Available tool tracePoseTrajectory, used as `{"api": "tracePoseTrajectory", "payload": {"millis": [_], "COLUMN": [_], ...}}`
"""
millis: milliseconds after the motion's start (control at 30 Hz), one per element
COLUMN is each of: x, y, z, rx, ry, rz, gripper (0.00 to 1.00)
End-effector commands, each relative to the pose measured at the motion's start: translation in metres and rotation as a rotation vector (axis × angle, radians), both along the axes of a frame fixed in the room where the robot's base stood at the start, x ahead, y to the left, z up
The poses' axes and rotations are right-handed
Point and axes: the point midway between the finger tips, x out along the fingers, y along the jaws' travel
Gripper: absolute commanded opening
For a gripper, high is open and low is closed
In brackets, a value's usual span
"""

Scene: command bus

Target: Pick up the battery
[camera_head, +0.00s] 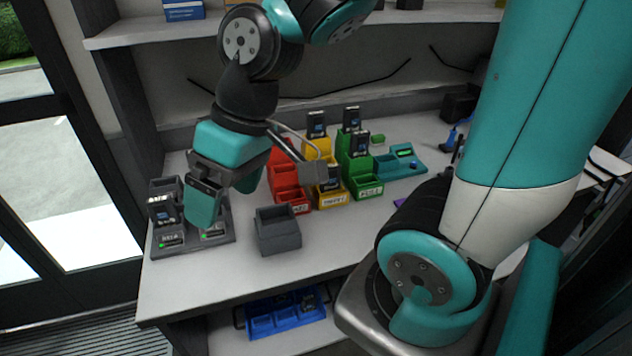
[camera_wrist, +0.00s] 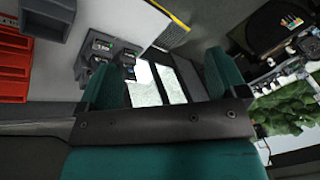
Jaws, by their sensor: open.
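Several dark batteries with blue-and-white labels are in view, and I cannot tell which one the task means. One battery (camera_head: 162,210) stands in the grey dock (camera_head: 165,250) at the left of the table. Others stand in the yellow holder (camera_head: 317,125) and the green holder (camera_head: 351,118). My gripper (camera_head: 225,207) is open over the grey dock, its fingers apart and nothing seen between them. It hides part of the dock. In the wrist view my gripper (camera_wrist: 162,75) shows two teal fingers, with a battery (camera_wrist: 103,45) beyond the left one.
An empty grey box (camera_head: 279,238) stands right of my gripper. Red (camera_head: 289,190), yellow and green holders stand behind it. A teal tray (camera_head: 402,165) lies further right. A blue bin (camera_head: 285,318) sits on the lower shelf. An upper shelf (camera_head: 150,32) runs behind my arm.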

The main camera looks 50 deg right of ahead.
Motion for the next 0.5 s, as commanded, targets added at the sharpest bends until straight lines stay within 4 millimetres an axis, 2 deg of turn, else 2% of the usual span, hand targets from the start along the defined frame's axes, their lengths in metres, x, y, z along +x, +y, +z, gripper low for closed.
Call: {"api": "tracePoseTrajectory", "payload": {"millis": [33,100,167,200,300,400,500], "x": [0.020,0.042,0.053,0.056,0.053,0.040,0.026], "y": [-0.031,-0.076,-0.118,-0.147,-0.213,-0.264,-0.298], "z": [0.000,-0.006,-0.011,-0.015,-0.025,-0.035,-0.041], "rx": [-0.003,-0.011,-0.025,-0.036,-0.070,-0.104,-0.130], "ry": [-0.009,-0.035,-0.055,-0.069,-0.095,-0.110,-0.120], "rz": [-0.116,-0.259,-0.377,-0.454,-0.624,-0.753,-0.840], "gripper": [0.91,0.91,0.91,0.91,0.91,0.91,0.91]}}
